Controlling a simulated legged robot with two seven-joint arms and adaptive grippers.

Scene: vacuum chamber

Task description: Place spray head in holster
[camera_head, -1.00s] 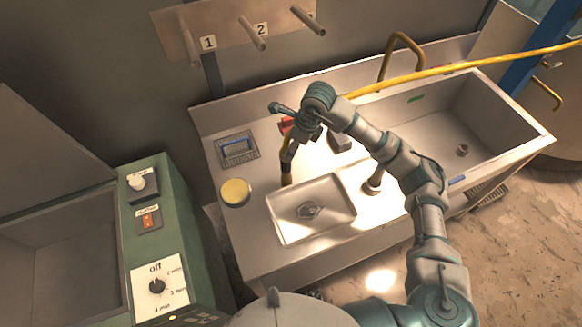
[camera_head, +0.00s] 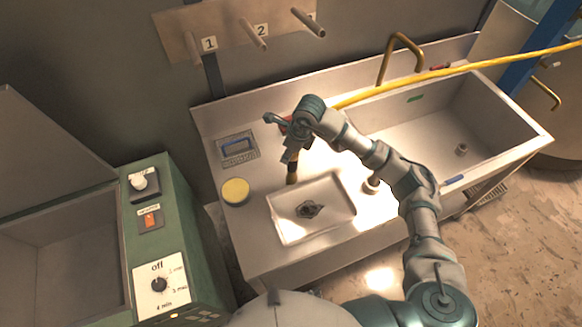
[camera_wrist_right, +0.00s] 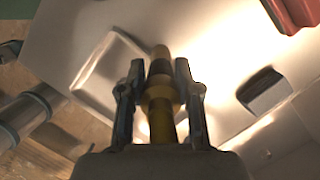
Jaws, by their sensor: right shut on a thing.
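The spray head (camera_head: 292,173) is a dark and brass-yellow nozzle. It hangs nozzle down from my right gripper (camera_head: 291,153), above the counter beside the small basin. In the wrist view my right gripper (camera_wrist_right: 160,85) has a finger on each side of the spray head (camera_wrist_right: 160,92) and is shut on it. I cannot surely identify the holster. A short upright cylinder (camera_head: 372,184) stands right of the basin, partly hidden by my arm, and may be it. My left gripper is not in view.
The small square basin (camera_head: 290,222) with a drain is just below the spray head. A yellow round lid (camera_head: 235,191) and a blue-handled tray (camera_head: 238,147) lie left. A dark block (camera_wrist_right: 265,92) shows in the wrist view.

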